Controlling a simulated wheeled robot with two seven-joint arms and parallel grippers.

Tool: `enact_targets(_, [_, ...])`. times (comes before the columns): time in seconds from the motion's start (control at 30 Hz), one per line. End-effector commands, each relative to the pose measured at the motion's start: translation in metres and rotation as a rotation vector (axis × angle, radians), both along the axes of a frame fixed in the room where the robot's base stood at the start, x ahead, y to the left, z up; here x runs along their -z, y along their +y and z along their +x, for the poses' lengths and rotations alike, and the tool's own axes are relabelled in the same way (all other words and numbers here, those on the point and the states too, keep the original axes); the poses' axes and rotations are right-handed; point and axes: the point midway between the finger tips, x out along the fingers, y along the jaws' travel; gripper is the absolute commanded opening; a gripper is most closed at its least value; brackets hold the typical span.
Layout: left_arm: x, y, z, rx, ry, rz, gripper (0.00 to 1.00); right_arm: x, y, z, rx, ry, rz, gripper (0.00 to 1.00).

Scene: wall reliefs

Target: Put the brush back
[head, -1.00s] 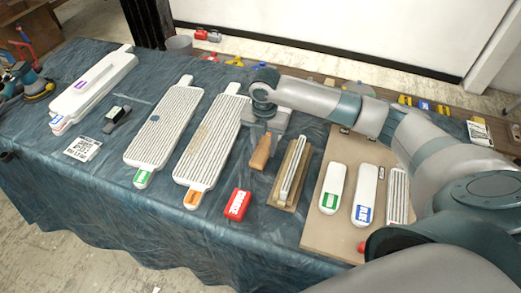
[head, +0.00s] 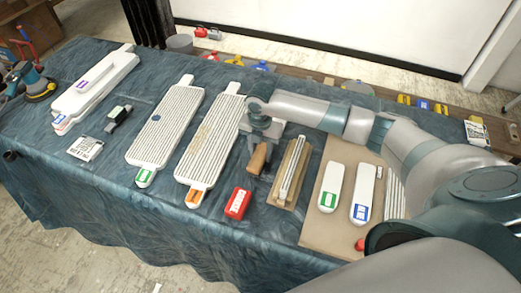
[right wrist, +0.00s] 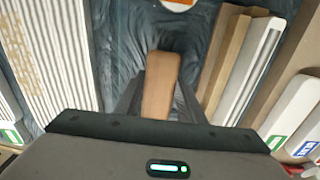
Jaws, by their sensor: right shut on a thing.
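The brush (head: 258,160) shows as a plain brown wooden block-like handle, standing between the stained ribbed panel and a wooden tray. My right gripper (head: 261,143) comes down on it from above and is shut on it. In the right wrist view the brush (right wrist: 161,84) stands between my two dark fingers (right wrist: 158,100), pointing away from the palm. Its bristles are hidden, and I cannot tell whether its lower end touches the cloth. My left gripper is not in view.
A wooden tray with a pale bar (head: 276,191) stands close right of the brush. The stained ribbed panel (head: 207,140) lies left of it, and a red box (head: 237,203) in front. A board (head: 313,228) with white blocks lies at right. Bare cloth (head: 110,190) is at front left.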

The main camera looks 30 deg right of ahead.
Motion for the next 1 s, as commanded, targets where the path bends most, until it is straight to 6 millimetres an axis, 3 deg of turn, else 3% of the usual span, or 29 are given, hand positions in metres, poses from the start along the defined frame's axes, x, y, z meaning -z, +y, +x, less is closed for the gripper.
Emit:
enact_targets(0.4, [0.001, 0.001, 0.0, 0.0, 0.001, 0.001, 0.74, 0.004, 0.0, 0.0, 0.0, -0.001, -0.001, 0.15])
enact_targets(0.43, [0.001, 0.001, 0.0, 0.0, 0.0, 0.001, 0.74, 0.004, 0.0, 0.0, 0.0, -0.001, -0.001, 0.43])
enact_targets(0.5, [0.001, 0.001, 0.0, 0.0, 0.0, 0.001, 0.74, 0.004, 0.0, 0.0, 0.0, -0.001, -0.001, 0.54])
enact_targets(1.0, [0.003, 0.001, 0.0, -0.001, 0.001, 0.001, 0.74, -0.006, 0.0, 0.001, 0.0, -0.003, 0.0, 0.54])
